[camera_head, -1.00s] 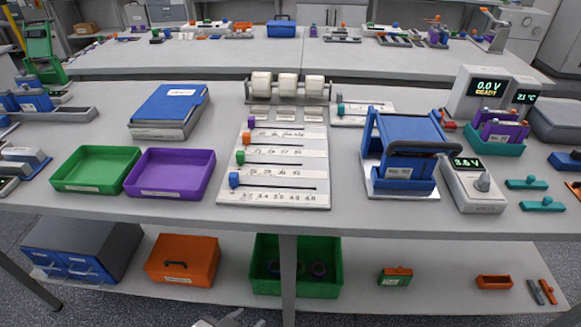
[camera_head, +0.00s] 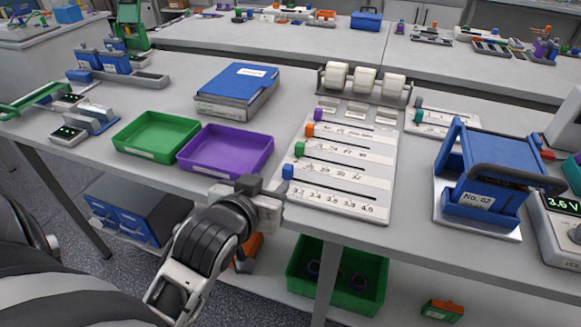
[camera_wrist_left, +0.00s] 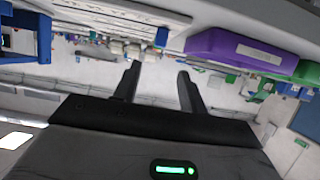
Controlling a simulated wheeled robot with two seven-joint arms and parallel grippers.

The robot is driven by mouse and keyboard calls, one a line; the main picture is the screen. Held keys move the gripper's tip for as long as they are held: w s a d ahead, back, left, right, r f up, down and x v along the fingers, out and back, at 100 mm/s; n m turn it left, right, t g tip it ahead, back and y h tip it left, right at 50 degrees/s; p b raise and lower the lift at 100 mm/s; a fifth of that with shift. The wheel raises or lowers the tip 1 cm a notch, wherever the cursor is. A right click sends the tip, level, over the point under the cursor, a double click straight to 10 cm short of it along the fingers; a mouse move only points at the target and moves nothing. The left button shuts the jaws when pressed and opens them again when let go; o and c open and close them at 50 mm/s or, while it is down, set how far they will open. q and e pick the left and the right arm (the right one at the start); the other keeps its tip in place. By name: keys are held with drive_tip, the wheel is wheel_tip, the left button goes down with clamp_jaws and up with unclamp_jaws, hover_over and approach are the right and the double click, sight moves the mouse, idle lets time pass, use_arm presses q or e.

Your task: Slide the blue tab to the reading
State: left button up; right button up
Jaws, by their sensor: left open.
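The blue tab (camera_head: 287,172) is at the left end of the lowest slot on the white slider board (camera_head: 388,160). The meter display (camera_head: 563,204) at the right edge reads 3.6 V. My left gripper (camera_head: 280,192) is just below and left of the blue tab, near the table's front edge; contact is not visible. In the left wrist view the gripper (camera_wrist_left: 160,72) is open and empty between its fingers. A small blue piece, apparently the tab (camera_wrist_left: 162,37), lies beyond the fingertips. My right gripper is not in view.
The purple tray (camera_head: 230,168) and green tray (camera_head: 155,147) lie left of the board. Green and orange tabs sit on the slots above. A blue holder marked No. 62 (camera_head: 478,201) stands to the right. The table's front edge runs just below the board.

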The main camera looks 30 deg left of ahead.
sight(288, 166)
use_arm(q)
drive_tip(key=p+x, duration=0.1)
drive_tip(key=x, duration=1.1)
drive_tip(key=shift+x, duration=0.9)
drive_tip(key=shift+d, duration=0.1)
drive_tip(key=shift+c, duration=0.3)
